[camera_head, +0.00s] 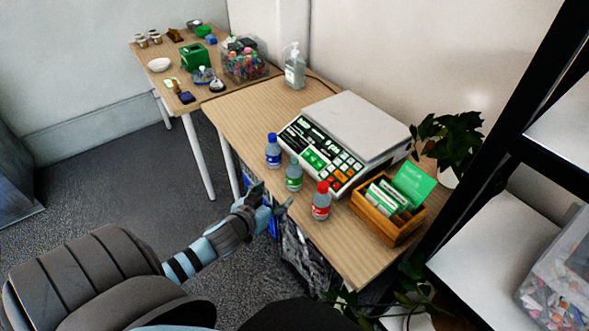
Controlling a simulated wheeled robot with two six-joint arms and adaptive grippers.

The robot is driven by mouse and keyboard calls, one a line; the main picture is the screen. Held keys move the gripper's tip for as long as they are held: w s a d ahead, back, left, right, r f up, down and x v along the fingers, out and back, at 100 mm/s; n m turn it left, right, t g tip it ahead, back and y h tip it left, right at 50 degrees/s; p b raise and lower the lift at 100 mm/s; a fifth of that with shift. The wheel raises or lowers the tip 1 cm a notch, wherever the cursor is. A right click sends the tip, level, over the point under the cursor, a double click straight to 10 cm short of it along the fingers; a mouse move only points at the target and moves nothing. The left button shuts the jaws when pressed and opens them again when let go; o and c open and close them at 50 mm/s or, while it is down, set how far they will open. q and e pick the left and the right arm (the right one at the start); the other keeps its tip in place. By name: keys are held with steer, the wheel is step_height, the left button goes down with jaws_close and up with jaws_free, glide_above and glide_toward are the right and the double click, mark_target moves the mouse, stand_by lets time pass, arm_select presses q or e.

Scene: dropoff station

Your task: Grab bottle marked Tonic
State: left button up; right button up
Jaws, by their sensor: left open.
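Three small bottles stand upright in a row along the front edge of the near table. One has a blue cap and blue label (273,151), one is greenish (294,175), and one has a red cap and red label (321,202). The lettering on the labels is too small to read, so I cannot tell which is marked Tonic. My left gripper (272,199) is open and empty, just off the table's front edge, below and left of the greenish and red bottles. It appears apart from them. My right gripper is not in view.
A white scale (345,140) stands behind the bottles. A wooden box of green and white cards (385,228) and a potted plant (450,142) stand to the right. A pump bottle (294,68) is at the back. A black-framed shelf (505,150) closes off the right side.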

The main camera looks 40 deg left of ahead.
mark_target(290, 179)
arm_select(q)
steer(key=b+x, duration=0.2)
steer(key=x, duration=0.2)
steer(key=b+x, duration=0.2)
steer(key=x, duration=0.3)
steer(key=b+x, duration=0.2)
steer(key=x, duration=0.3)
steer(key=shift+w+r, duration=0.1)
steer(key=shift+r, duration=0.25)
steer(key=shift+w, duration=0.2)
steer(key=shift+s+r, duration=0.1)
steer(key=c, duration=0.9)
